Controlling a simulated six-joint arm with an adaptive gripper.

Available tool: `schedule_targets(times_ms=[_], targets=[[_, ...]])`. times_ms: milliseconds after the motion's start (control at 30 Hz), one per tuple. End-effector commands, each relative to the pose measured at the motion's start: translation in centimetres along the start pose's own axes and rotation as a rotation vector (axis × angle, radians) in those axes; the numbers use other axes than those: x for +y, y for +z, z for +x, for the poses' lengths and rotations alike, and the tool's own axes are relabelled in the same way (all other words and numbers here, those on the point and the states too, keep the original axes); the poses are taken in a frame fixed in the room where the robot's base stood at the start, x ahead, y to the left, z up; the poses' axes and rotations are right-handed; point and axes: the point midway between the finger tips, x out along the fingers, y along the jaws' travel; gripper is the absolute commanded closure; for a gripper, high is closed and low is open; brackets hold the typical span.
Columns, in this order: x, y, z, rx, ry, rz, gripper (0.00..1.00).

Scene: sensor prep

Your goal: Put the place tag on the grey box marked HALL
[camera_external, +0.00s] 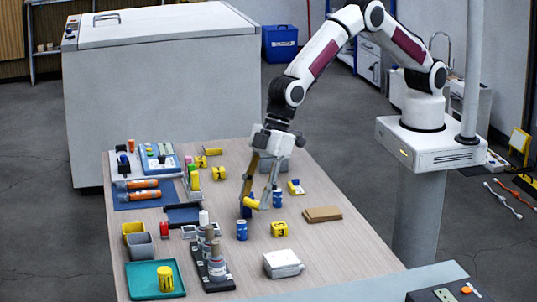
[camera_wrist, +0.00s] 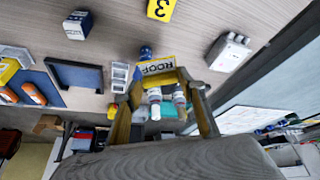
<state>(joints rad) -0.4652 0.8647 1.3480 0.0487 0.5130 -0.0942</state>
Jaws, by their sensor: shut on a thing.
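My gripper (camera_external: 258,196) is shut on a yellow tag (camera_external: 252,203) and holds it above the middle of the table. In the wrist view the tag (camera_wrist: 156,70) lies between the fingertips (camera_wrist: 165,90), and its black lettering reads ROOF, upside down. A light grey box (camera_external: 282,264) sits at the table's near right; it also shows in the wrist view (camera_wrist: 228,52), apart from the gripper. Another grey box (camera_external: 275,140) stands farther back, partly hidden behind my gripper. I cannot read HALL on either box.
Near the gripper are a blue can (camera_external: 241,230), a yellow block marked 3 (camera_external: 279,229) and a brown block (camera_external: 323,214). Several bottles stand in a dark rack (camera_external: 218,283) at the front. A teal tray (camera_external: 142,281) is at the near left. The right edge has bare table.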

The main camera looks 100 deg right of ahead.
Motion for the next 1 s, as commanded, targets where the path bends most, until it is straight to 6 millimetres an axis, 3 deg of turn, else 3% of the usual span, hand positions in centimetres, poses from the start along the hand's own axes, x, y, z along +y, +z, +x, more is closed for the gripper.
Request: schedule_targets(times_ms=[33, 400, 500, 600, 767, 1000], targets=[[-1.9, -0.6, 0.1, 0.003, -0.011, -0.025, 0.72], [-14.0, -4.1, -0.6, 0.013, -0.082, -0.181, 0.72], [-16.3, -4.9, -1.1, 0.014, -0.096, -0.211, 0.72], [-17.5, -5.6, -1.8, 0.013, -0.103, -0.228, 0.72], [-17.6, -6.5, -3.0, 0.006, -0.105, -0.234, 0.72], [-17.4, -5.8, -3.2, -0.024, -0.106, -0.240, 0.72]])
